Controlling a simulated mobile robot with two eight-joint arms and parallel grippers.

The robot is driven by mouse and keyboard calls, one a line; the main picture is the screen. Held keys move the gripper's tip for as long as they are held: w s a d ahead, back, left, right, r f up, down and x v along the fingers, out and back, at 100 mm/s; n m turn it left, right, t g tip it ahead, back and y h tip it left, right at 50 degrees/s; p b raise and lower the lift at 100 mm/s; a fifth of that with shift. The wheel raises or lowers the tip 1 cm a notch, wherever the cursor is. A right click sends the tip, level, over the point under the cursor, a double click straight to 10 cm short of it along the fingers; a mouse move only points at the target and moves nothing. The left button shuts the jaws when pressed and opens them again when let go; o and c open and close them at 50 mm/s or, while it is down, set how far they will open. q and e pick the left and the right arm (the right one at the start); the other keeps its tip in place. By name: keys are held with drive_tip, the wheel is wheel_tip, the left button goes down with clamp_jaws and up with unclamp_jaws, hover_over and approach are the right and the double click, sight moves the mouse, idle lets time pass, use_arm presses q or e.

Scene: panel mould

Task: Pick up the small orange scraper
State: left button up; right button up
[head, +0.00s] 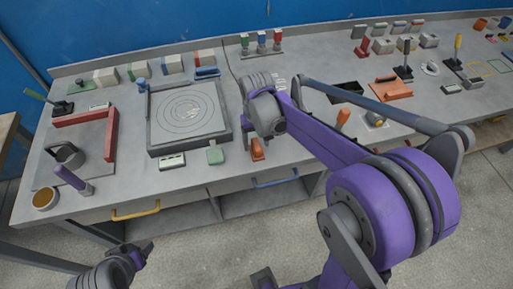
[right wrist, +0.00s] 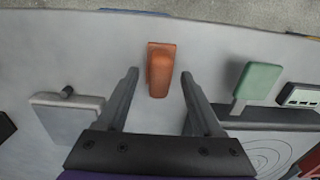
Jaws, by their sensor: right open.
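In the right wrist view the scraper (right wrist: 161,68) is at upper middle, between the lines of my two fingertips. My right gripper (right wrist: 159,75) is open and empty, with a finger on each side of the scraper; contact does not show.
A grey square plate with rings (head: 188,115) stands left of the scraper. A grey block with a peg (right wrist: 65,112) lies at left in the right wrist view. An orange tray (head: 391,90) is farther right. Bench around the scraper is mostly clear.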

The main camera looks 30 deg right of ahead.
sight(257, 143)
drive_tip(key=shift+f, duration=0.55)
clamp_jaws()
drive_tip(key=shift+r, duration=0.1)
wheel_tip(257, 143, up, 10)
drive_tip(key=shift+f+p, duration=0.1)
drive_tip(key=shift+p, duration=0.2)
